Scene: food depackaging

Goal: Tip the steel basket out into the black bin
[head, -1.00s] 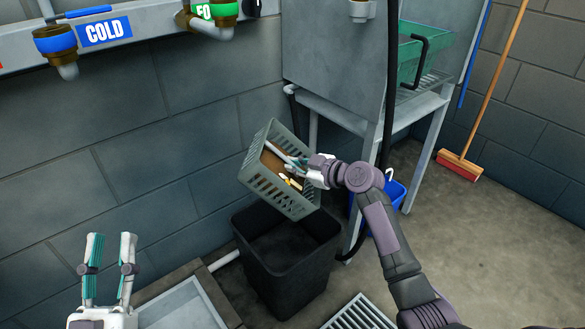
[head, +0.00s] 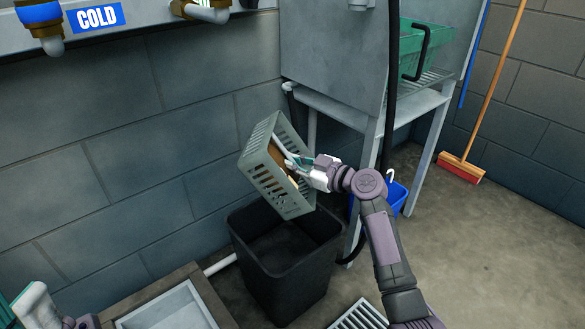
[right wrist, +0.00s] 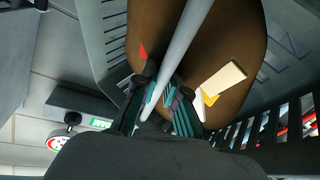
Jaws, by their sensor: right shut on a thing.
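The steel basket (head: 277,183), grey with slotted walls, hangs steeply tilted above the black bin (head: 280,285). My right gripper (head: 292,162) is shut on its pale bar handle. In the right wrist view the same gripper (right wrist: 165,110) closes around the bar (right wrist: 190,40). Behind it is a brown surface (right wrist: 225,35) inside the basket (right wrist: 290,60), with a few small red, cream and orange pieces (right wrist: 220,83) against it. The bin's dark inside shows no clear contents. My left gripper (head: 12,308) is partly cut off at the lower left; its fingers are mostly out of view.
A grey stand (head: 340,105) with a green crate (head: 428,45) is behind on the right. A blue bucket (head: 397,196) sits beneath it. A broom (head: 462,166) leans at the right wall. A pale basin (head: 170,312) and floor grate (head: 358,315) lie in front.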

